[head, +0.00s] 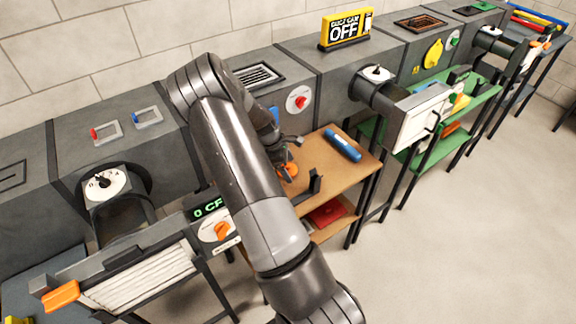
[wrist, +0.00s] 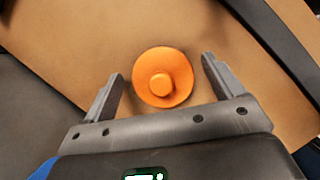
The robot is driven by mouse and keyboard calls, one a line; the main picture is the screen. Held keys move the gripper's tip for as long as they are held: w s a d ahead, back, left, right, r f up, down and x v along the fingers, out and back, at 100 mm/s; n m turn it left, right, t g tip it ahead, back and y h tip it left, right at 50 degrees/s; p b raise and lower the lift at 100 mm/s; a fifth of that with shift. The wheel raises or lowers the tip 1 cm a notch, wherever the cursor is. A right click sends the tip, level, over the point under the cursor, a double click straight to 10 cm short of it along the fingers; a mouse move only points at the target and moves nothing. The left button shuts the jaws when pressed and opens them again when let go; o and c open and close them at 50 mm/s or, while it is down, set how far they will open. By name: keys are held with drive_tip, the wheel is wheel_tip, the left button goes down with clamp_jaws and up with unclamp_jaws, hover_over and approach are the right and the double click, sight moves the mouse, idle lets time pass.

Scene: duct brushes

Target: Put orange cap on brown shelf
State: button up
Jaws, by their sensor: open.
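The orange cap (wrist: 162,77) is a round disc with a raised knob. In the wrist view it appears to lie flat on the brown shelf (wrist: 100,30), knob towards the camera. My gripper (wrist: 164,72) is open, with one finger on each side of the cap and a visible gap to both. In the head view the cap (head: 291,169) is partly hidden by my gripper (head: 286,160), which is low over the brown shelf (head: 350,178). Its exact height above the shelf is unclear.
A blue cylinder (head: 343,145) lies on the brown shelf to the right. A black bracket-like piece (head: 315,183) stands near its front edge. A red object (head: 327,213) is on the level below. Grey duct (head: 325,85) runs behind. The shelf's right part is mostly clear.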

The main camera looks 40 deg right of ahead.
drive_tip(key=v, duration=1.2)
drive_tip(key=s+a+r+m+t+y, duration=0.1)
drive_tip(key=s+a+r+m, duration=0.1)
drive_tip(key=s+a+r, duration=0.3)
drive_tip(key=s+a+r+m+t+y, duration=0.1)
drive_tip(key=a+r+m+t, duration=0.1)
drive_tip(key=a+r, duration=0.35)
drive_tip(key=s+a+r+m+t+y, duration=0.1)
drive_tip(key=s+a+r+m, duration=0.2)
drive_tip(key=r, duration=0.4)
drive_tip(key=s+a+r+m+t, duration=0.1)
drive_tip(key=s+a+r+t, duration=0.1)
drive_tip(key=s+a, duration=0.3)
drive_tip(key=s+a+r+m+t, duration=0.2)
drive_tip(key=s+a+r, duration=0.3)
drive_tip(key=s, duration=0.8)
drive_tip(key=shift+s+a+r+m, duration=0.2)
drive_tip(key=shift+s+r+m, duration=0.1)
drive_tip(key=shift+s, duration=0.1)
